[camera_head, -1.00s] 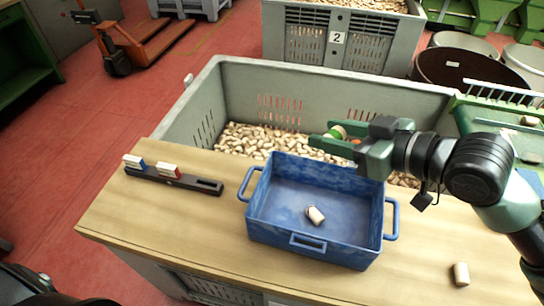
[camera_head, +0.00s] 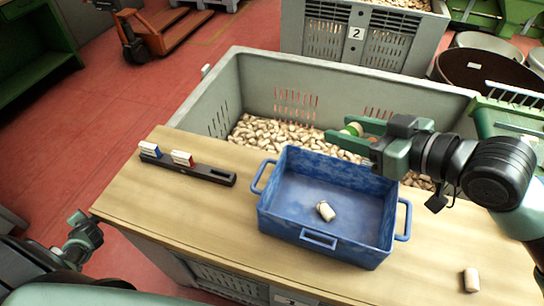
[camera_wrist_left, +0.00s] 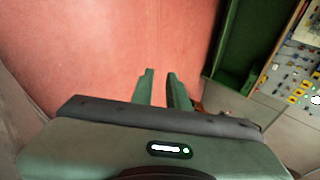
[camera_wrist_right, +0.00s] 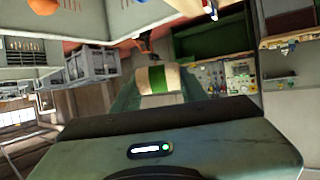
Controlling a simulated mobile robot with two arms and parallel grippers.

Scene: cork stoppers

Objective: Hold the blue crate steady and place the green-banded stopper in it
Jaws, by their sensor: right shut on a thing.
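The blue crate (camera_head: 318,238) stands on the wooden table, with one pale stopper (camera_head: 325,211) lying inside. My right gripper (camera_head: 350,132) is shut on the green-banded stopper (camera_wrist_right: 158,80), whose green band shows between two pale ends in the right wrist view. It holds the stopper beyond the crate's far rim, above the grey bin of corks. My left gripper is low at the left, off the table's left edge and apart from the crate. In the left wrist view its two fingers (camera_wrist_left: 160,74) are parted, with only red floor between them.
A black rack (camera_head: 205,172) with a blue-and-white block and a red-and-white block lies left of the crate. A loose cork (camera_head: 470,280) stands on the table at right. The large grey bin (camera_head: 350,82) of corks adjoins the table's far side.

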